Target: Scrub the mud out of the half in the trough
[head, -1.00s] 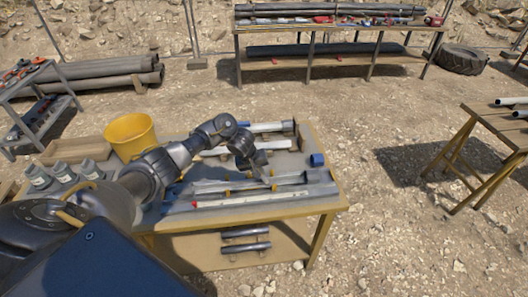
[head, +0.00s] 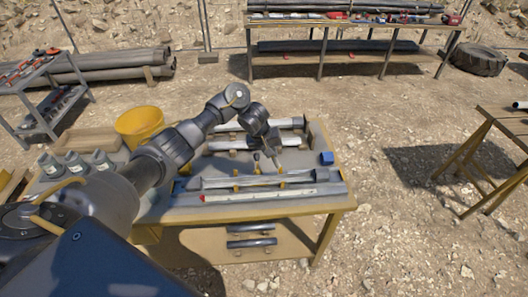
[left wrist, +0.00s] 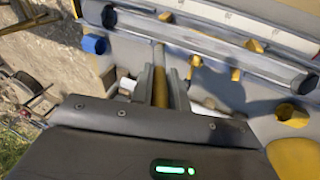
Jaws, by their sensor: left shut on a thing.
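A long grey half pipe (head: 225,182) lies lengthwise near the front of the workbench, held by small yellow supports. It also shows in the left wrist view (left wrist: 230,52). I cannot make out mud inside it. My left gripper (head: 274,160) is over the bench just behind the half pipe, pointing down. In the left wrist view its fingers (left wrist: 160,88) are shut on a yellow-brown handle (left wrist: 159,78). The far end of the handle reaches toward the half pipe; whether it touches is unclear. My right gripper does not show.
A yellow bucket (head: 138,124) and several grey bottles (head: 75,162) stand at the bench's left. A red-tipped white rod (head: 265,194) lies along the front. More pale pipe (head: 290,141) lies behind.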

